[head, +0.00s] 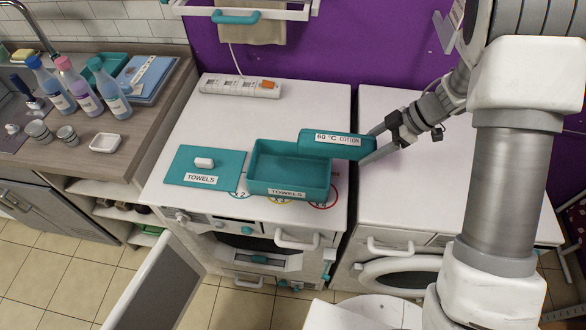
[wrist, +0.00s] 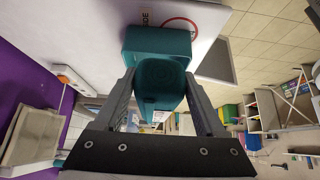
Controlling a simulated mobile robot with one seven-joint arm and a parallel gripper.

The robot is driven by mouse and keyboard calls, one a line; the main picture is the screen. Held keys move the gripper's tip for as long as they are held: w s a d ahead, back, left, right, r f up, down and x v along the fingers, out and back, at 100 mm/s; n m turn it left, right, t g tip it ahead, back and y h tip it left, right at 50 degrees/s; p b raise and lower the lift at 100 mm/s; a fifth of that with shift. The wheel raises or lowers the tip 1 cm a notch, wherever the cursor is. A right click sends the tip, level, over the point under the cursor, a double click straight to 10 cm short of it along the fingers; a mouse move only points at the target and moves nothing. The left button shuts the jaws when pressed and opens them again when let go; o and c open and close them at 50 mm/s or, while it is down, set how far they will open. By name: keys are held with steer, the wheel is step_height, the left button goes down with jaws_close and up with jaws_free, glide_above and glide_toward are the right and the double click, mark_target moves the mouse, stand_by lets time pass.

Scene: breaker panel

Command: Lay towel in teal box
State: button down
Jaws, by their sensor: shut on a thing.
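The teal towel (head: 337,144), a stiff-looking folded block with a white "60 °C COTTON" label, is in my gripper (head: 377,146). My gripper is shut on its right end. The towel is roughly level, and its left part is over the right back corner of the teal box (head: 290,192). The box is open, looks empty inside and has a "TOWELS" label on its front. It stands on the white machine top. In the wrist view the towel (wrist: 160,78) sits between the two fingers (wrist: 160,92). I cannot tell whether it touches the box rim.
A teal lid (head: 205,167) with a white knob lies left of the box. A white power strip (head: 240,88) lies behind. A beige cloth (head: 252,30) hangs on a rail at the back. The white top right of the box (head: 400,200) is clear. Bottles (head: 110,92) stand on the left counter.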

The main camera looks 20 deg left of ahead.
steer(key=shift+a+r+x, duration=0.3)
steer(key=shift+a+x, duration=0.1)
steer(key=shift+x, duration=2.2)
steer(key=shift+a+r+x, duration=0.3)
steer(key=shift+a+x, duration=0.15)
steer(key=shift+x, duration=2.15)
steer(key=shift+a+r+x, duration=0.3)
steer(key=shift+a+x, duration=0.1)
steer(key=shift+x, duration=2.2)
steer(key=shift+s, duration=0.1)
steer(key=shift+f, duration=0.55)
jaws_free()
steer(key=shift+f, duration=0.1)
